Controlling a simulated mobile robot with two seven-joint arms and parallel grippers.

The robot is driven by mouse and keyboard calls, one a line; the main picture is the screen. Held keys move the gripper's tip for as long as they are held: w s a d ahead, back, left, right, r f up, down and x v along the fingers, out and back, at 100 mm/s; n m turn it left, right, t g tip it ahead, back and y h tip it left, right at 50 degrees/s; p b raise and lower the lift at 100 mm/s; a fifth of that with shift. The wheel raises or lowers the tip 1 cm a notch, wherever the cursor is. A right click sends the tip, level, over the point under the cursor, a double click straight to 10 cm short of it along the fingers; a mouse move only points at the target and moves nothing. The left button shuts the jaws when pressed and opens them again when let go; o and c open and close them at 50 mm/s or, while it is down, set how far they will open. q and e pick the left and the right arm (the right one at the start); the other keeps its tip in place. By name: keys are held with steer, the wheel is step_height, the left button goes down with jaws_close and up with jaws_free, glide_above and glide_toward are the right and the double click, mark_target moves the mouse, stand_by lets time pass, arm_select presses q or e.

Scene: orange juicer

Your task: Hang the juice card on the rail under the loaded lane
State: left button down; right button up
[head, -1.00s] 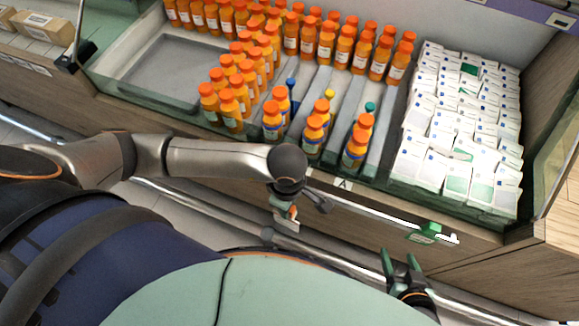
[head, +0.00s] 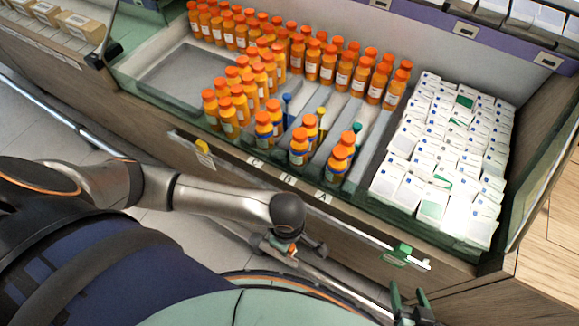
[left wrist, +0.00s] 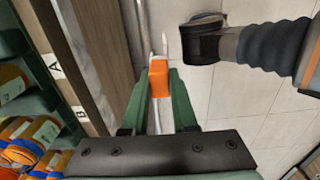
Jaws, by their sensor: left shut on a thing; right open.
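My left gripper (head: 277,246) is shut on the juice card, whose orange part (left wrist: 158,80) shows between the green fingers in the left wrist view. In the head view it hangs in front of the case and below the rail, apart from it; the arm partly hides it. The rail (head: 365,238) runs along the case front. Labels C (head: 255,162), B (head: 288,181) and A (head: 322,198) sit on the front edge. Orange juice bottles (head: 299,148) stand at the front of all three lettered lanes. My right gripper (head: 408,295) is open and empty at the bottom.
A yellow card (head: 203,147) is at the left part of the case front, and a green card (head: 405,253) is at the right. White cartons (head: 440,160) fill the case's right side. A metal floor-level bar (head: 60,120) runs in front. Floor space before the case is free.

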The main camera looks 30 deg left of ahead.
arm_select(q)
steer(key=shift+s+d+f, duration=0.1)
steer(key=shift+d, duration=0.25)
steer(key=shift+w+b, duration=1.3)
steer(key=shift+w, duration=2.45)
steer(key=b, duration=0.4)
glide_toward(317, 210)
steer(key=shift+f+b, duration=1.4)
steer(key=shift+f, duration=0.05)
steer(key=shift+f+b, duration=0.7)
steer(key=shift+f, duration=0.4)
steer(key=c, duration=0.6)
jaws_free()
arm_select(e)
step_height(317, 210, down, 8)
steer(key=w+a, duration=0.1)
steer(key=a, duration=0.1)
steer(key=shift+w+a+r+n+y, duration=0.15)
steer(key=shift+w+r+n+y, duration=0.05)
steer(key=shift+n+y, duration=0.2)
